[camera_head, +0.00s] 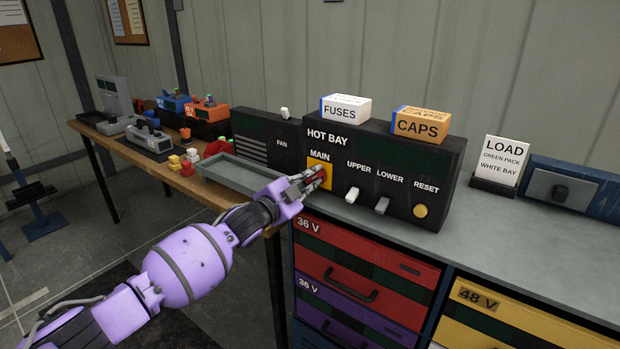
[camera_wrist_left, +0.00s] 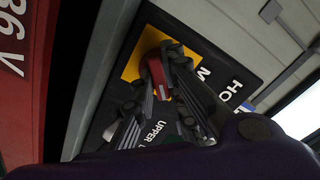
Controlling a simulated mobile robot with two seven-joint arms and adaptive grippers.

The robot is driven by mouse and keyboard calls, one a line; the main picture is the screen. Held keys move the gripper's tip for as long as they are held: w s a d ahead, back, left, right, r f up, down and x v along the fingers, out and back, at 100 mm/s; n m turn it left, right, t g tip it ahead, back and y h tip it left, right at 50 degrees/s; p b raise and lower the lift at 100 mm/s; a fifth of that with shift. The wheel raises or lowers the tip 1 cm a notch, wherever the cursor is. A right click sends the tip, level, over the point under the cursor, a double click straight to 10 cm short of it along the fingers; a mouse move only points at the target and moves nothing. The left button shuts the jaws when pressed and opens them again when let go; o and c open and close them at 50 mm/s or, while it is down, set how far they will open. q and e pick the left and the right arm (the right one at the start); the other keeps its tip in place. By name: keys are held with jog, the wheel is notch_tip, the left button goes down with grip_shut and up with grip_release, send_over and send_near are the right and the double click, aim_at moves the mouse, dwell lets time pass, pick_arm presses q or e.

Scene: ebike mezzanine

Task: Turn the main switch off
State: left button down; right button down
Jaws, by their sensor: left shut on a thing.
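The main switch (camera_head: 322,182) is a red knob on a yellow plate (camera_head: 318,166) under the word MAIN, on the black HOT BAY panel (camera_head: 400,160). My left gripper (camera_head: 314,180) reaches in from the left and is shut on the red knob, covering much of it. In the left wrist view the red knob (camera_wrist_left: 157,75) lies between the fingers in front of the yellow plate (camera_wrist_left: 133,67). The knob's exact angle is hard to tell behind the fingers. My right gripper is not in view.
Right of the main switch are the UPPER lever (camera_head: 352,195), LOWER lever (camera_head: 382,205) and yellow RESET button (camera_head: 420,211). A FUSES box (camera_head: 345,108) and CAPS box (camera_head: 421,122) sit on top. A grey tray (camera_head: 238,174) lies left; the counter front right is clear.

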pick_arm(q)
jog(key=n, duration=0.4)
jog(key=shift+n, duration=0.4)
jog(key=n, duration=0.4)
jog(key=shift+n, duration=0.3)
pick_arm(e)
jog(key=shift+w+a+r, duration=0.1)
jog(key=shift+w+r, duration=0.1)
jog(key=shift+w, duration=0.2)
pick_arm(q)
jog(key=c, duration=1.8)
grip_release()
jog(key=shift+o, duration=0.2)
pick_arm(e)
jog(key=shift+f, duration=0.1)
pick_arm(q)
jog(key=shift+s, duration=0.1)
jog(key=v, duration=1.2)
